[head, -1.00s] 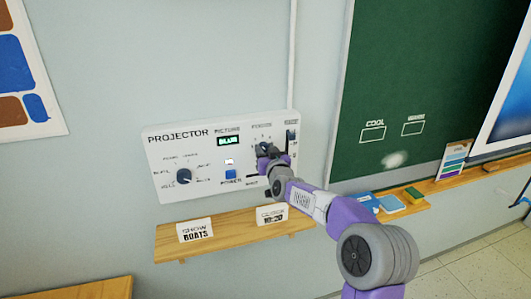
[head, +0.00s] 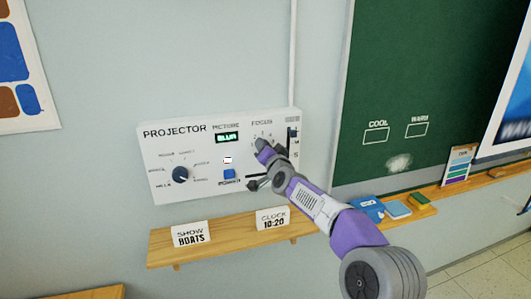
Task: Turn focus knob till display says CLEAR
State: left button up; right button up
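The white projector panel (head: 215,185) is on the wall. Its small display (head: 227,137), under PICTURE, shows green letters that seem to read BLUR. The focus dial marks sit under the word FOCUS at the panel's upper right. My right gripper (head: 263,148) is at the focus knob, and it and the arm hide most of that knob. I cannot tell whether its fingers are closed around it. My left gripper is not in view.
A dark knob (head: 180,174) is at the panel's left and a blue button (head: 229,174) at its middle. A slider (head: 292,133) is close right of my gripper. Below, a wooden shelf (head: 220,243) holds SHOW BOATS (head: 190,233) and CLOCK 10:20 (head: 273,218) cards.

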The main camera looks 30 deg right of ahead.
jog(key=shift+m, duration=0.3)
jog(key=o, duration=1)
jog(key=shift+o, duration=0.2)
jog(key=b+v, duration=0.2)
jog(key=v, duration=0.5)
jog(key=shift+s, duration=0.3)
